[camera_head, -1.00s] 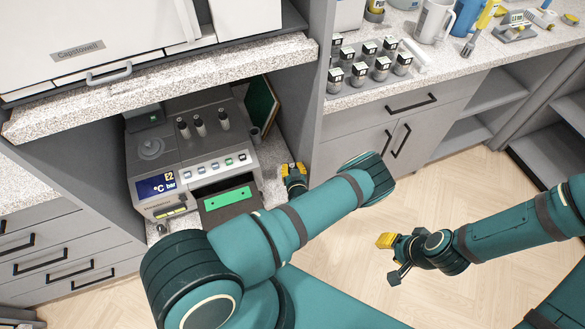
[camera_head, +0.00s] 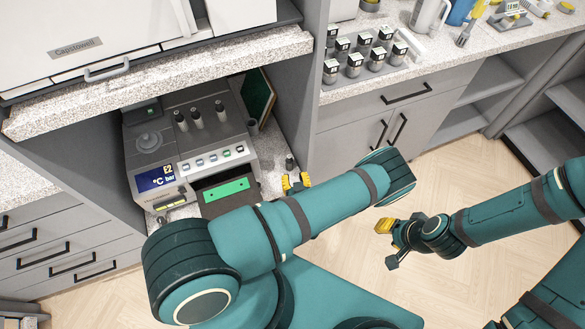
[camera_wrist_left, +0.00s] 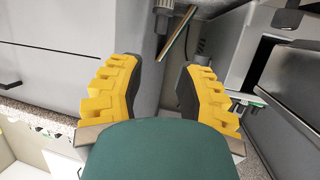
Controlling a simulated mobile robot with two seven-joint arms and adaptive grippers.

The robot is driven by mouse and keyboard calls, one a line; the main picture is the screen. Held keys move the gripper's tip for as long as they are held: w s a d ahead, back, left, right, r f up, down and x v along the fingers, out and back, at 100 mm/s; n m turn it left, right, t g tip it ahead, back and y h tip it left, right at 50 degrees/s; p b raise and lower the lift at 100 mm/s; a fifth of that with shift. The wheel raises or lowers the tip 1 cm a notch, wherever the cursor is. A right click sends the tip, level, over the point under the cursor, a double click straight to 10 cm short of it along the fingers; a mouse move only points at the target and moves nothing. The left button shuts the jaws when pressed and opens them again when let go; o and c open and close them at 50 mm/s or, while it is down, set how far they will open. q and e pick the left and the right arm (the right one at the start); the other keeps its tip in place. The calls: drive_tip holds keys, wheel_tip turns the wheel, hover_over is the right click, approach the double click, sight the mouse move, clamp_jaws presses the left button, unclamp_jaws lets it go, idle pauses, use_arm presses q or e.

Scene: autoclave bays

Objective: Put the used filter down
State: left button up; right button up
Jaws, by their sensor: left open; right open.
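A small dark cylinder (camera_head: 289,162), which looks like the used filter, stands upright on the speckled shelf (camera_head: 268,160) to the right of the grey autoclave. My left gripper (camera_head: 296,183), with yellow fingers, is open just in front of the cylinder and apart from it. In the left wrist view, the same gripper (camera_wrist_left: 157,85) has its fingers wide apart with nothing between the tips. I cannot surely pick out the filter in that view. My right gripper (camera_head: 390,242) is open and empty over the floor at the right.
The autoclave (camera_head: 190,140) has a drawer with a green strip (camera_head: 226,190) pulled out beside my left gripper. A dark cup (camera_head: 253,127) and a green board (camera_head: 258,95) stand behind. A cabinet wall (camera_head: 295,110) bounds the right. Several jars (camera_head: 376,58) stand on the counter.

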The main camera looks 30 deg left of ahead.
use_arm(q)
drive_tip(key=s+d+r+g+h, duration=0.2)
drive_tip(key=s+d+g+h, duration=0.3)
drive_tip(key=d+g+h, duration=0.15)
drive_tip(key=s+d+r+m+g+h, duration=0.1)
drive_tip(key=s+d+r+m+h, duration=0.1)
drive_tip(key=r, duration=0.4)
drive_tip(key=s+d+r+m+g+h, duration=0.2)
drive_tip(key=d+r+m+h, duration=0.1)
drive_tip(key=r+h, duration=0.1)
drive_tip(key=shift+s+d+r+m, duration=0.15)
drive_tip(key=shift+r+m, duration=0.15)
drive_tip(key=shift+r, duration=0.6)
drive_tip(key=shift+f, duration=0.15)
drive_tip(key=shift+f, duration=0.1)
